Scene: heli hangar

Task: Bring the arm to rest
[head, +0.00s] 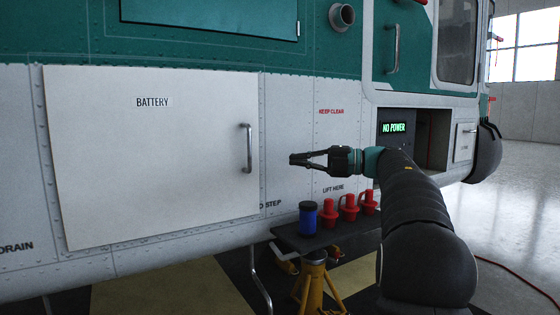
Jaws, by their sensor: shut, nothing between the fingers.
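My gripper (298,160) is shut and empty. It points left in the head view, in front of the helicopter's white lower side. It appears to the right of the battery door's handle (247,148), apart from it in the picture. My dark arm reaches up from the lower right and bends left toward the gripper. The white battery door (150,190) fills much of the left side and looks closed or nearly so; its lower edge sits slightly off the panel.
A dark tray (290,240) on a yellow stand (313,285) holds a blue canister (308,218) and several red plugs (329,212) below my gripper. An open bay (432,140) with a "NO POWER" display (394,128) lies behind my arm. Floor at right is mostly clear, with a red cable (520,283).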

